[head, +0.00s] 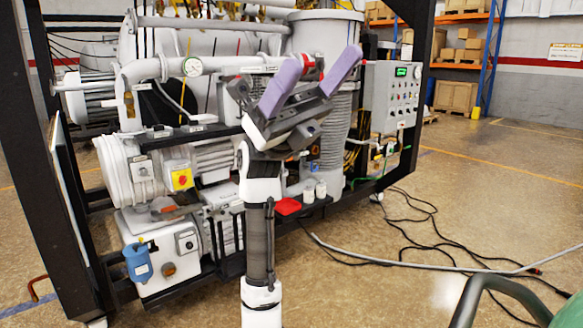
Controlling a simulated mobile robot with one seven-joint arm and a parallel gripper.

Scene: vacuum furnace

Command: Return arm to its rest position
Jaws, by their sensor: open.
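My gripper (314,85) is raised in the middle of the head view, in front of the vacuum furnace (218,42). Its two purple fingers are spread apart with nothing between them. My white and dark arm stands nearly upright below it. The gripper overlaps the grey ribbed hose and pipes in the picture; I cannot tell how far it is from them. The arm hides part of the machine's lower middle.
A control box (390,95) with a green display is at the machine's right. A red part (288,206) is behind my arm. Cables (440,243) and a grey hose (400,264) lie on the right floor. A dark curved tube (500,290) is at the lower right. Shelving (490,50) stands behind.

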